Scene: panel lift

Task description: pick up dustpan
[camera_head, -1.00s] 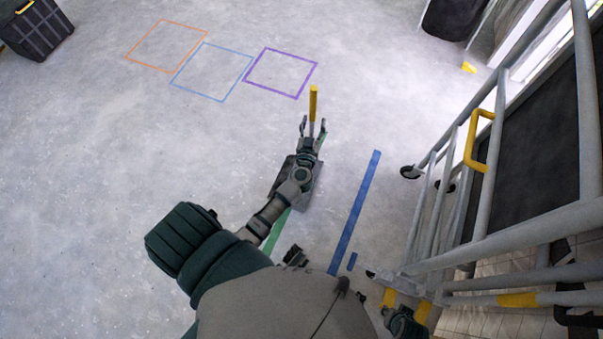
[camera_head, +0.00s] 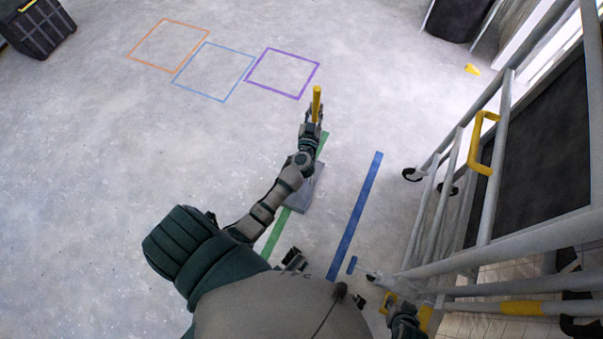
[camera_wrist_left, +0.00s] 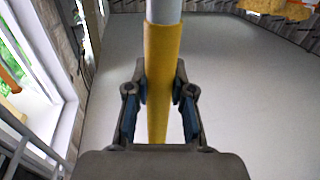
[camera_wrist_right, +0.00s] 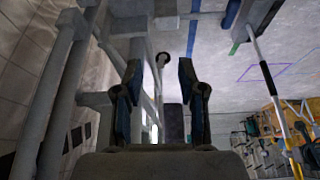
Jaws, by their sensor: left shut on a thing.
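The dustpan has a grey pan (camera_head: 304,194) low over the green floor line and an upright handle with a yellow grip (camera_head: 317,92). My left gripper (camera_head: 313,116) is shut on that yellow grip, which stands between its fingers in the left wrist view (camera_wrist_left: 160,75). My right gripper (camera_head: 405,318) is low beside the railing. In the right wrist view it (camera_wrist_right: 158,85) is open and empty.
A grey metal frame with a yellow handle (camera_head: 481,140) and casters stands at right, near my right arm. A blue line (camera_head: 355,215) marks the floor. Orange, blue and purple squares (camera_head: 283,73) lie on clear floor ahead. A dark crate (camera_head: 37,27) stands far left.

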